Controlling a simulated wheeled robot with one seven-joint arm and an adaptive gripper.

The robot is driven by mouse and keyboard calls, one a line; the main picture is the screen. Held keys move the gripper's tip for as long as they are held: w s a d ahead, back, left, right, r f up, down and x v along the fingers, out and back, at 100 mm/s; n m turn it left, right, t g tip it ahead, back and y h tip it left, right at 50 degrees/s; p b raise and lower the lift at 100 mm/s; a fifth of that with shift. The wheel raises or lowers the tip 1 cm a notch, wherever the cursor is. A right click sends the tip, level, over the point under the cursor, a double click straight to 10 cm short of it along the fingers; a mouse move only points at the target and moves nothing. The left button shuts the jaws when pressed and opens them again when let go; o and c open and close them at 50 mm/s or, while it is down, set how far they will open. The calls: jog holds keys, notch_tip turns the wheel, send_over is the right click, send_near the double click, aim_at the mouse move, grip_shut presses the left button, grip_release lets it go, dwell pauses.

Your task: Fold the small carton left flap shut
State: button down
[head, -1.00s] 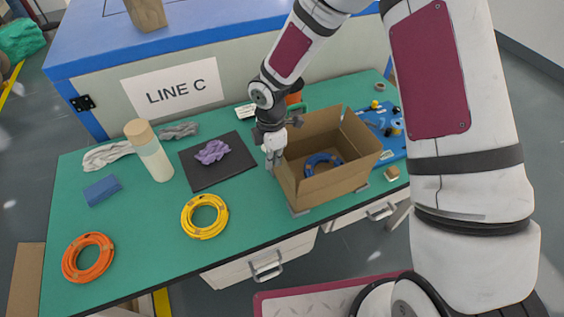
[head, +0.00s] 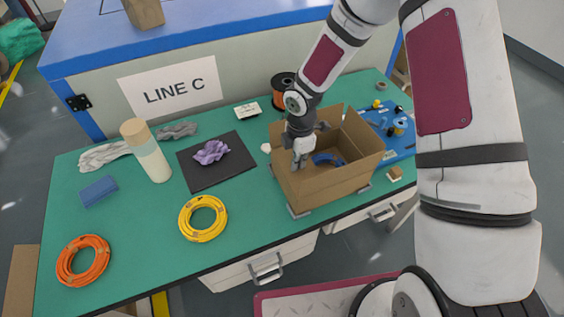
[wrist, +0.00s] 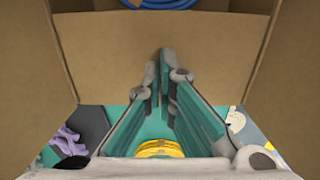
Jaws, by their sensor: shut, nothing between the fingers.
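The small carton (head: 335,185) stands open on the green table, at centre right of the head view. A blue cable coil (head: 328,158) lies in it, partly hidden by my gripper; the coil's edge also shows at the top of the wrist view (wrist: 160,4). My gripper (head: 297,165) is shut and empty, pointing down at the carton's left side. In the wrist view its fingertips (wrist: 165,75) lie in front of a brown cardboard panel (wrist: 110,60) on that side. I cannot tell whether this panel is the left flap or the wall, nor whether they touch it.
Left of the carton are a black mat (head: 205,178) with a purple cloth (head: 211,152), a yellow coil (head: 203,232), an orange coil (head: 83,275) and a bottle (head: 153,165). A cable spool (head: 284,88) stands behind, and a blue board (head: 375,118) lies to the right.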

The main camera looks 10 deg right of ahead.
jog(key=shift+s+f, duration=0.2)
jog(key=shift+f, duration=0.45)
notch_tip(320, 180, up, 10)
jog(key=p, duration=0.2)
jog(key=shift+w+p, duration=0.2)
jog(key=shift+p, duration=0.15)
jog(key=shift+r, duration=0.1)
